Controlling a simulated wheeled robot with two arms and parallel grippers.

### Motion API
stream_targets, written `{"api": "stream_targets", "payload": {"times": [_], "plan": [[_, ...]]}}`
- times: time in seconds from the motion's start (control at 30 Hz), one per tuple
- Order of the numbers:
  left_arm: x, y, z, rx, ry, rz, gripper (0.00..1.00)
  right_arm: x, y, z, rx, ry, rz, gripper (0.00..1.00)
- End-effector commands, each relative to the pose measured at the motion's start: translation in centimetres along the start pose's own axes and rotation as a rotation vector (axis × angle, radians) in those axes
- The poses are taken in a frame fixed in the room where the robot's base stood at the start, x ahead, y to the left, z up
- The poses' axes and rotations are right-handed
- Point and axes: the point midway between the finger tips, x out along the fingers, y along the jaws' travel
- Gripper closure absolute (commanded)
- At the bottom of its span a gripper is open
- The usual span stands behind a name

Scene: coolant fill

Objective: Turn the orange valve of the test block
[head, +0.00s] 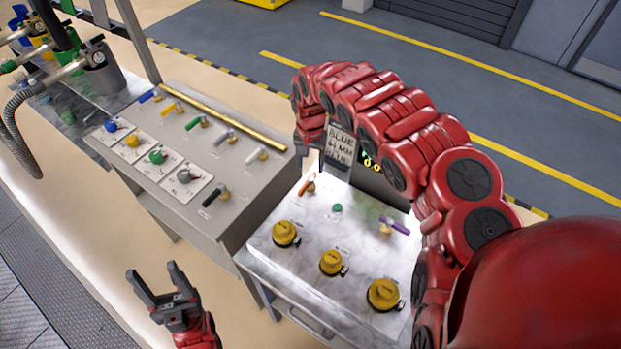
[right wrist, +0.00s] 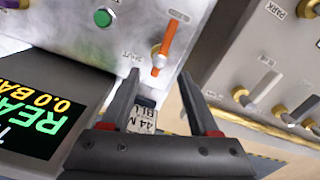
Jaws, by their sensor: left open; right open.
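The test block (head: 305,240) is a metal bench with a sloping top. Its orange valve (head: 307,184) is a slim lever on a brass hub, near the back left of the top. In the right wrist view the orange valve (right wrist: 167,45) lies just beyond the fingertips of my right gripper (right wrist: 160,76), in line with the gap. The jaws are open, and I see no contact. A "SHUT" label is left of the hub. In the head view my right gripper is largely hidden by my own red arm. My left gripper (head: 160,290) is open and empty, left of the block.
The block also bears a green button (head: 337,208), a purple lever (head: 395,225) and yellow knobs (head: 331,262). A display (right wrist: 35,110) reads "0.0 BAR". A grey panel (head: 185,150) with coloured levers and knobs adjoins on the left, with hoses beyond.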

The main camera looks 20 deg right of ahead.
Motion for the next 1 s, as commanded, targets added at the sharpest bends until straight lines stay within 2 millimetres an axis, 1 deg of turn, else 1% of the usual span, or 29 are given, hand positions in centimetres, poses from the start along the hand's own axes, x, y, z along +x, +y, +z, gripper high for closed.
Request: {"api": "stream_targets", "payload": {"times": [0.03, 0.13, 0.3, 0.5, 0.7, 1.0], "plan": [[0.6, 0.0, -0.1, 0.0, 0.001, 0.0, 0.39, 0.6, 0.0, 0.1, 0.001, -0.006, -0.003, 0.39], [1.1, -0.1, -0.2, 0.0, 0.001, 0.0, 0.39, 2.0, 0.0, 0.1, 0.002, -0.004, -0.002, 0.39], [1.7, -0.1, -0.3, 0.0, 0.0, 0.0, 0.39, 4.4, -0.1, 0.1, 0.002, -0.004, -0.003, 0.39], [2.1, -0.1, -0.4, 0.0, 0.0, 0.0, 0.39, 6.5, -0.2, 0.0, 0.001, -0.001, -0.007, 0.39], [2.2, -0.1, -0.4, 0.0, 0.0, 0.0, 0.39, 7.5, -0.1, -0.1, 0.001, 0.003, -0.004, 0.39], [2.2, -0.1, -0.4, 0.0, 0.0, 0.0, 0.39, 7.8, 0.0, -0.2, 0.002, 0.004, -0.002, 0.39]]}}
